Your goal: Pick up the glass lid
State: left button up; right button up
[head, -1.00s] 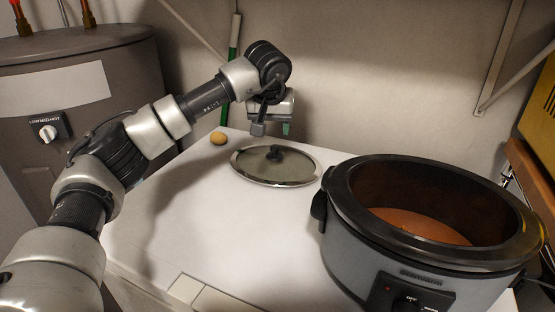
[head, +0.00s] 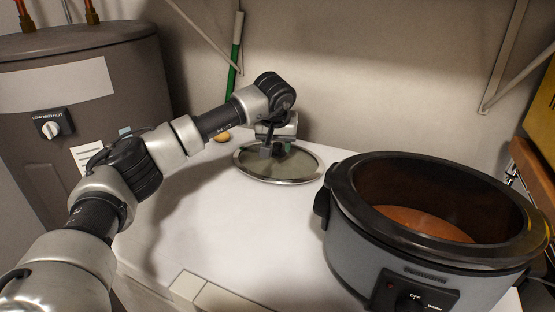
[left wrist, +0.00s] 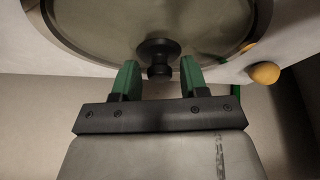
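The glass lid (head: 296,174) lies on the white top, an oval pane with a metal rim. It fills the upper part of the left wrist view (left wrist: 100,30), with its dark knob (left wrist: 158,56) in the middle. My left gripper (head: 277,150) is lowered over the lid. In the left wrist view its two green fingers (left wrist: 158,76) are apart, with the knob between and just beyond their tips. The knob is mostly hidden behind the gripper in the head view. My right gripper is not in view.
The slow cooker (head: 405,257) stands open to the right of the lid, with orange-brown content inside. A small round tan object (head: 222,137) sits behind the lid's left side, and shows in the left wrist view (left wrist: 264,73). The white top (head: 215,225) is clear in front.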

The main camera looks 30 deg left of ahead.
pick_arm(q)
jog(key=c, duration=0.7)
